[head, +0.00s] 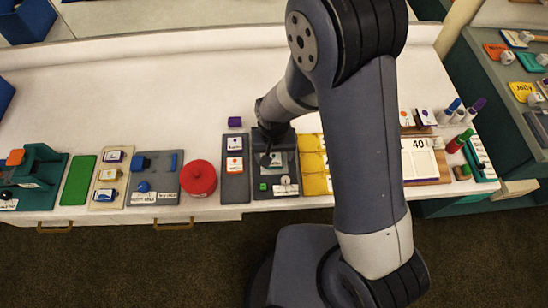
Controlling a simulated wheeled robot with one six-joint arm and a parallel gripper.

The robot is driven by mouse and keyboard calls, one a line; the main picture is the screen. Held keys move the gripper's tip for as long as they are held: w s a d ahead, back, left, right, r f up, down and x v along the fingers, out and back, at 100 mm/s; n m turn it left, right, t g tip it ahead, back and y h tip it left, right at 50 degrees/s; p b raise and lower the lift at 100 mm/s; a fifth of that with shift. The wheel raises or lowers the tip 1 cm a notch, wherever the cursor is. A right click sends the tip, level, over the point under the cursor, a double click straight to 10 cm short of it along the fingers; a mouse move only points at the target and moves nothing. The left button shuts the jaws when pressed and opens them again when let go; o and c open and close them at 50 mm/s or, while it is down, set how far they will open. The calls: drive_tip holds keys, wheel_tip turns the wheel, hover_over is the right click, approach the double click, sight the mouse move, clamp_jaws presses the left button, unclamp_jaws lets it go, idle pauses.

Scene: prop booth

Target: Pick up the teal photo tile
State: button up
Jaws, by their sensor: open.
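My gripper (268,158) points down over the upper part of a dark grey board (292,168), left of my arm. Its jaws are open. A small pale tile with a teal tint (276,161) shows just under and beside the fingers; it looks like the teal photo tile, but the gripper hides part of it. I cannot tell whether the fingers touch it. The same board has a green button (263,186) and a round white dial (286,181) at its front.
Yellow tiles (313,165) lie close on the right. My arm hides part of the counter. The counter behind is clear on the left.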

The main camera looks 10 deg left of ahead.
drive_tip(key=shift+f, duration=0.6)
drive_tip(key=c, duration=1.1)
